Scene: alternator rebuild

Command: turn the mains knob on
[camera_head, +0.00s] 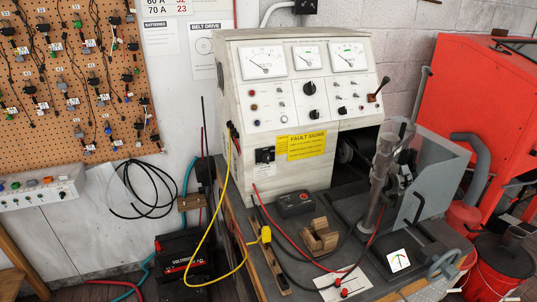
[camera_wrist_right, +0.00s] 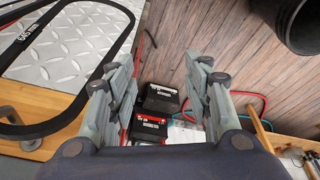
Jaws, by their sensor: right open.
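The grey-white test bench cabinet (camera_head: 235,90) stands in the middle of the head view. A black rotary switch (camera_head: 265,155) sits low on its left front, left of the yellow fault signs label (camera_head: 307,145). A larger black knob (camera_head: 310,88) is at the panel's middle, with another dark knob below it. I cannot read which one is marked mains, nor its setting. My right gripper (camera_wrist_right: 162,82) shows in the right wrist view with its fingers apart and nothing between them; no knob shows there. My left gripper is not in view.
A battery (camera_head: 182,258) stands on the floor left of the bench. A yellow cable (camera_head: 208,235) hangs over the bench's left edge. A wooden block (camera_head: 320,238), a grey upright post (camera_head: 380,170) and a clear guard occupy the bench top. A red machine (camera_head: 475,100) stands at right.

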